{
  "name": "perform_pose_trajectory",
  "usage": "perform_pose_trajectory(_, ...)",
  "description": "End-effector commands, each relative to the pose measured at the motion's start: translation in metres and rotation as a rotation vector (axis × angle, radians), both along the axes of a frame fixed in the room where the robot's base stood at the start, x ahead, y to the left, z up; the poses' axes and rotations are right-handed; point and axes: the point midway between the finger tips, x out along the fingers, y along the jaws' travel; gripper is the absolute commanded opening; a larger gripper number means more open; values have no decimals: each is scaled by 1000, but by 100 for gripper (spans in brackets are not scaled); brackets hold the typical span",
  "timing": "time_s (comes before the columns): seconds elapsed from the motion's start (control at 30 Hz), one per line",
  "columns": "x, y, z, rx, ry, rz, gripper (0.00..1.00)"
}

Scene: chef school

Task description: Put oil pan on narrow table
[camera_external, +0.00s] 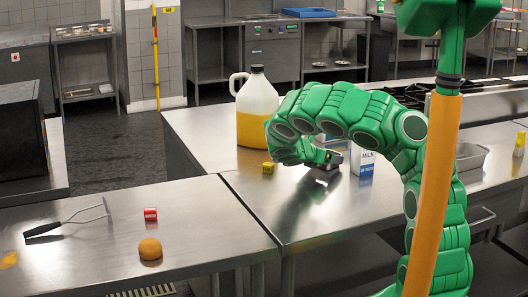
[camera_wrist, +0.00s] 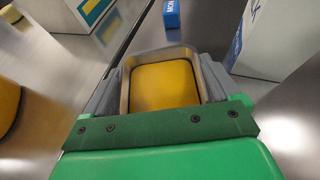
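In the wrist view a small metal pan with a rounded rim and a yellow filling (camera_wrist: 165,86) lies between the two grey fingers of my gripper (camera_wrist: 163,82). The fingers stand close along its left and right sides, with little or no gap. I cannot tell whether they press on it. In the external view my gripper (camera_external: 327,165) is low over the metal table on the right (camera_external: 330,215). The pan is hardly discernible there. A narrower-looking metal table (camera_external: 205,235) stands at the front left. I cannot tell which one is the narrow table.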

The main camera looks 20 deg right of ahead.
Motion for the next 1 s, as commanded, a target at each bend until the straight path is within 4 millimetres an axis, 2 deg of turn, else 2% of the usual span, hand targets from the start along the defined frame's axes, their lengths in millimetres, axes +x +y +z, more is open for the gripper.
perform_pose_trajectory(0.03, 0, 0, 0, 0, 0, 0, 96)
perform_pose_trajectory(0.07, 0, 0, 0, 0, 0, 0, 100)
perform_pose_trajectory(0.47, -1, 5, 5, 0, 0, 2, 100)
perform_pose_trajectory(1.0, -26, 63, 31, -1, -1, 1, 100)
